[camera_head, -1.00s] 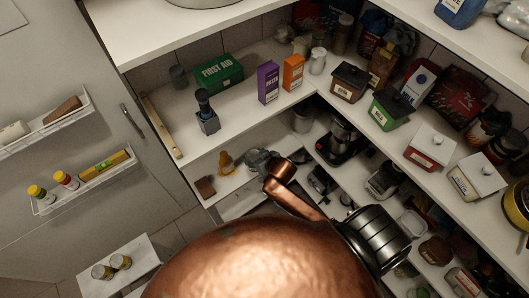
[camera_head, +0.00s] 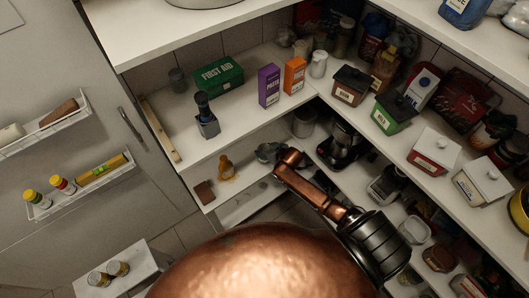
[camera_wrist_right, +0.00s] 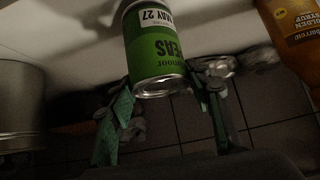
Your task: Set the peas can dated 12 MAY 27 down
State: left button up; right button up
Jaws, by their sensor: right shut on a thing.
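In the right wrist view, the peas can (camera_wrist_right: 158,50) is green with a silver rim at its near end. Its label shows "MAY 27" and part of "PEAS", upside down in this view; the day number is not readable. My right gripper (camera_wrist_right: 168,92) is shut on the can, with one finger on each side. I cannot tell whether the can touches a surface. My left gripper is not in view.
In the wrist view, a golden syrup bottle (camera_wrist_right: 295,42) stands close at right, a metal pot (camera_wrist_right: 20,105) at left, and a pale surface (camera_wrist_right: 55,25) behind. In the head view, two cans (camera_head: 118,268) stand on a white ledge (camera_head: 140,260) at lower left. The shelves at right are crowded.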

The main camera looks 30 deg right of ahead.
jog(key=shift+f, duration=0.75)
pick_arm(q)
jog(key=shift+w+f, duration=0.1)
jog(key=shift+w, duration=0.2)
pick_arm(e)
jog(key=shift+f, duration=0.15)
jog(key=o, duration=1.1)
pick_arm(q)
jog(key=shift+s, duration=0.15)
pick_arm(e)
jog(key=o, duration=0.4)
jog(key=shift+c, duration=0.2)
